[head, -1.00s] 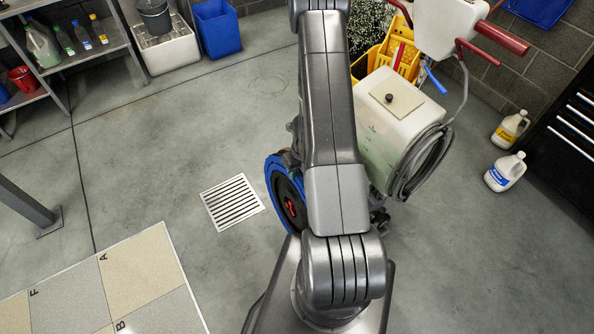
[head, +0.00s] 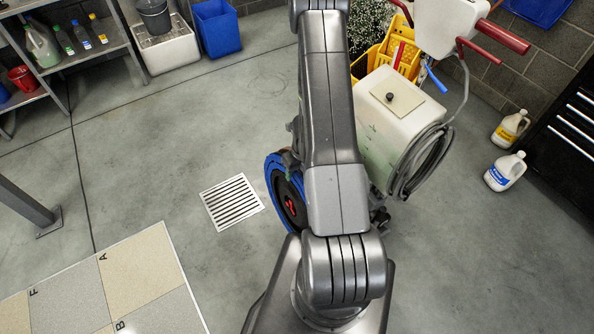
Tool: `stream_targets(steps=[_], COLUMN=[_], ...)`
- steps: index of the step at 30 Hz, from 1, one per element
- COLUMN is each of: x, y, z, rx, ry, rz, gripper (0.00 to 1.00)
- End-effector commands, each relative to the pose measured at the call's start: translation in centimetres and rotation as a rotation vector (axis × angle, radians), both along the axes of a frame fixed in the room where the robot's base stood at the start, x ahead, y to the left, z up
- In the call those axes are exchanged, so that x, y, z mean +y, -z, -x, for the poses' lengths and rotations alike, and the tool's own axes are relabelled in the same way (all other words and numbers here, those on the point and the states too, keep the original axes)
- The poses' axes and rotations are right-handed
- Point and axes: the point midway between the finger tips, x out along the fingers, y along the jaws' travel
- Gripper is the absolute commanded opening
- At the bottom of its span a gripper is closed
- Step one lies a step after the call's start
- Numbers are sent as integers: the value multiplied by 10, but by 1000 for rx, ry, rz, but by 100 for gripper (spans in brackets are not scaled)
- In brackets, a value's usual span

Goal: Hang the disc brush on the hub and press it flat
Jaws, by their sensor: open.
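The disc brush (head: 270,178) shows as a blue-rimmed disc with a dark face, standing on edge at the left side of the floor machine. The red hub (head: 290,204) shows at the middle of the dark face. My arm covers the disc's right part, so I cannot tell whether it lies flat all round. A small grey part of my gripper (head: 291,159) shows at the arm's left edge, by the disc's upper rim. It is open; its fingertips are mostly hidden behind my arm, and I cannot tell whether they touch the disc.
The machine's white tank (head: 385,135) with a coiled grey hose (head: 420,165) stands right of my arm. A floor drain (head: 232,203) lies left of the disc. Two jugs (head: 505,171) stand at the right. A lettered tile mat (head: 140,270) lies at lower left. The floor between is clear.

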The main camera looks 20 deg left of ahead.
Motion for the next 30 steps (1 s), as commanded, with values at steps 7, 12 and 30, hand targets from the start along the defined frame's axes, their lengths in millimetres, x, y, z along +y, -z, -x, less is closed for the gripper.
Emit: stream_targets(steps=[7, 12, 30], x=[-1, -4, -12], y=[-9, -33, -85], z=[-1, 0, 0], rx=[-1, -1, -3], ry=[0, 0, -1], rz=[0, 0, -2], gripper=[48, 48, 48])
